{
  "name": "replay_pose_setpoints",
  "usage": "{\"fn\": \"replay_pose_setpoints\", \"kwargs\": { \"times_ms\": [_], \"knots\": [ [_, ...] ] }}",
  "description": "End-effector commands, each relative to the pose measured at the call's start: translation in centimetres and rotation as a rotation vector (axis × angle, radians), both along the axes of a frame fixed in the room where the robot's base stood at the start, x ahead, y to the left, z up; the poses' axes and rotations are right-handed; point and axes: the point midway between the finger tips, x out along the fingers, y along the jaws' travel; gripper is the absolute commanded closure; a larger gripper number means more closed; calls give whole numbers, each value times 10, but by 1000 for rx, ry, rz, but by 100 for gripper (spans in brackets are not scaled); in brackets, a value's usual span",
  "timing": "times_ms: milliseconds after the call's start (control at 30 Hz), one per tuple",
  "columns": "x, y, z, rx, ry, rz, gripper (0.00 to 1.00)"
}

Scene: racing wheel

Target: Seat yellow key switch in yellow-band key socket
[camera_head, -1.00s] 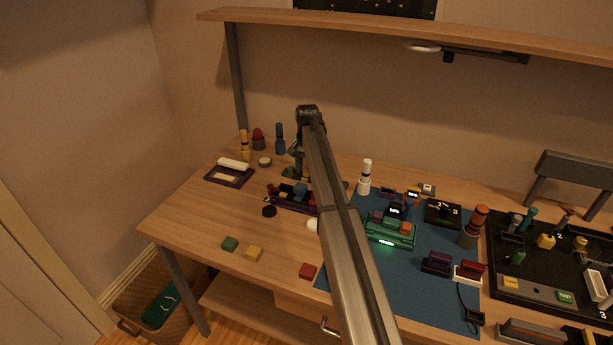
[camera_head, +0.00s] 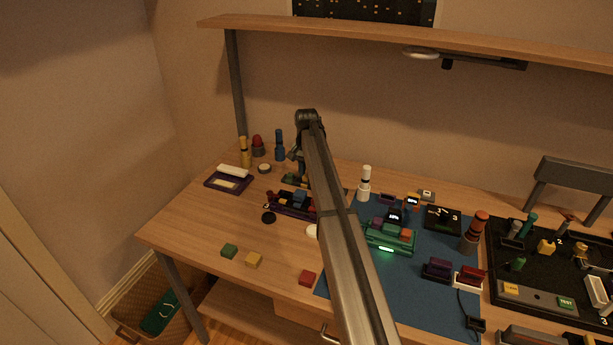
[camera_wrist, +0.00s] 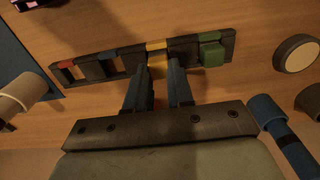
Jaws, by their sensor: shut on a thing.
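In the wrist view, a dark strip of key sockets (camera_wrist: 220,58) lies on the wooden table, with red, blue, yellow and green bands. A green key sits in the green-band socket. My gripper (camera_wrist: 159,76) is shut on the yellow key switch (camera_wrist: 157,68), at the near side of the yellow-band key socket (camera_wrist: 156,45). The key appears in line with that socket; I cannot tell how deep it sits or whether it touches. In the head view, my arm hides most of my gripper and the strip.
Blue (camera_head: 279,146) and yellow (camera_head: 244,153) upright pieces stand behind the strip. A purple tray (camera_head: 283,208) of small parts lies in front of it. The left tabletop is mostly clear.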

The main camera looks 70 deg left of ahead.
Motion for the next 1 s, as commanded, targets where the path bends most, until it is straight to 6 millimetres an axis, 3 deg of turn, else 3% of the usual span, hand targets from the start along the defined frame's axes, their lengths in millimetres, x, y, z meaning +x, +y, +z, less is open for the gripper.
{"fn": "replay_pose_setpoints", "kwargs": {
  "times_ms": [567,667,1000],
  "knots": [
    [-6,-4,87,1,0,1,100],
    [-18,-13,94,1,-1,1,100],
    [-87,-66,100,1,-1,2,100]
  ]
}}
